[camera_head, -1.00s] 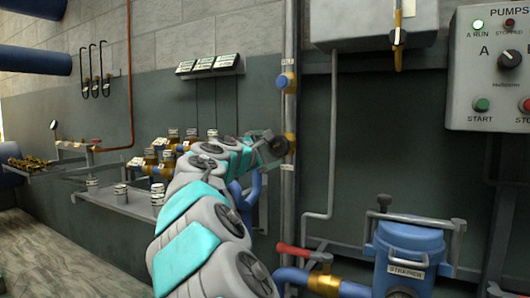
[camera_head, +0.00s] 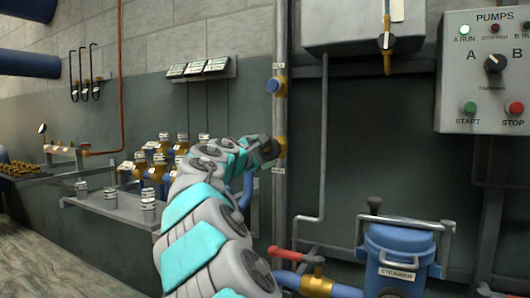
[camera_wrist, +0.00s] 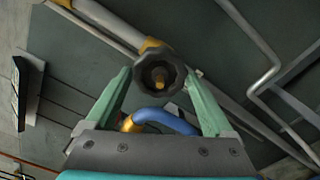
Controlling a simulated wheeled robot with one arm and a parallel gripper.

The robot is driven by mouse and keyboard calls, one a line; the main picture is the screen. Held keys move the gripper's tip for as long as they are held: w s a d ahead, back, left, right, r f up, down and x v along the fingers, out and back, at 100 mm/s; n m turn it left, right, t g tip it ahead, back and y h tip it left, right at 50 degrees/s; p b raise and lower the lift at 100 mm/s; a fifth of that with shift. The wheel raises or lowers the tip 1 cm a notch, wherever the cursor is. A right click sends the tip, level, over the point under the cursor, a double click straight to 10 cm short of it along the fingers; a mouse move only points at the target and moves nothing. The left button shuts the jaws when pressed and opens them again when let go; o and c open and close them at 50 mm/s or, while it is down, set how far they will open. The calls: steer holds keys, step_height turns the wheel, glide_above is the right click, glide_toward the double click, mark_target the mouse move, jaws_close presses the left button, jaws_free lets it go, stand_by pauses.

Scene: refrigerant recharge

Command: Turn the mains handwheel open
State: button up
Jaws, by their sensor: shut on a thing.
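The mains handwheel is a dark, lobed wheel with a brass-coloured centre. It shows near the middle of the wrist view (camera_wrist: 158,72), mounted at a yellow fitting on a grey pipe. In the head view the dark wheel (camera_head: 266,150) is at the end of my arm, beside the upright pipe. My gripper (camera_wrist: 160,77) has its two green fingers on either side of the wheel and is shut on its rim. In the head view my arm hides most of the gripper.
A blue strainer (camera_head: 399,258) and a red-handled valve (camera_head: 287,254) stand low right of my arm. The pump panel (camera_head: 490,75) is at the upper right. A blue pipe (camera_wrist: 165,119) runs below the wheel.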

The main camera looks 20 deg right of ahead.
steer(key=shift+r+p, duration=0.15)
steer(key=shift+p, duration=0.35)
steer(key=shift+n+p, duration=0.3)
steer(key=shift+n+p, duration=0.3)
steer(key=shift+p, duration=0.4)
steer(key=shift+n+p, duration=0.3)
steer(key=shift+p, duration=0.55)
steer(key=o, duration=1.3)
